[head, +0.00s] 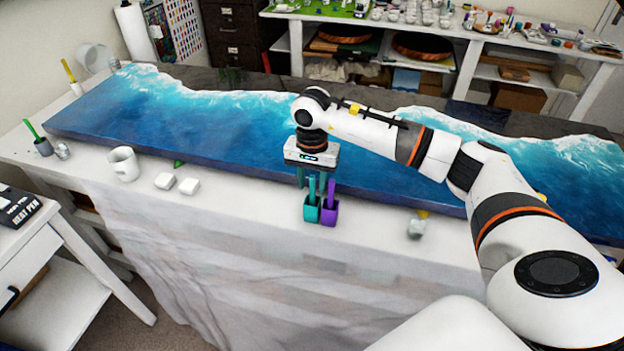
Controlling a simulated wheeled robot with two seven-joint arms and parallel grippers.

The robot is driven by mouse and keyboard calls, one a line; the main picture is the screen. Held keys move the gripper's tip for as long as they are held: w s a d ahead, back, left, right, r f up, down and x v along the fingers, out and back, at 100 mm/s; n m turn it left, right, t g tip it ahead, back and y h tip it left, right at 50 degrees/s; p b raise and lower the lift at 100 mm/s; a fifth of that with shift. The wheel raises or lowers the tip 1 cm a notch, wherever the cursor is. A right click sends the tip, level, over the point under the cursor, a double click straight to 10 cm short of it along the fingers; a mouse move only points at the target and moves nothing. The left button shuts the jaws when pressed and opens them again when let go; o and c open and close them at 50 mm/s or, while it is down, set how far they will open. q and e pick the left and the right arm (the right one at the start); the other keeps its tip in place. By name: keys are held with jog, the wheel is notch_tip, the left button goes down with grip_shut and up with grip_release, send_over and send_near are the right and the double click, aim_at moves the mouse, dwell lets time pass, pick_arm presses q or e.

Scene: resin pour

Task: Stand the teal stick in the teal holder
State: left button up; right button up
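The teal holder (312,213) is a small cup near the front edge of the white table. The teal stick (312,188) stands upright with its lower end in the teal holder. My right gripper (313,182) points down right above the holder, around the upper part of the stick. Its fingers look spread, with gaps beside the stick. The gripper body hides the stick's top. My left gripper is not in view.
A purple holder (329,215) with a purple stick (333,189) stands close against the teal one. Behind is a long blue resin panel (220,125). A small clear cup (416,229) is at right.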

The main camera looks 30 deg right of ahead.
notch_tip(320, 180, up, 11)
jog(key=b, duration=0.2)
jog(key=shift+w+b, duration=0.1)
jog(key=shift+b, duration=0.3)
jog(key=shift+r, duration=0.55)
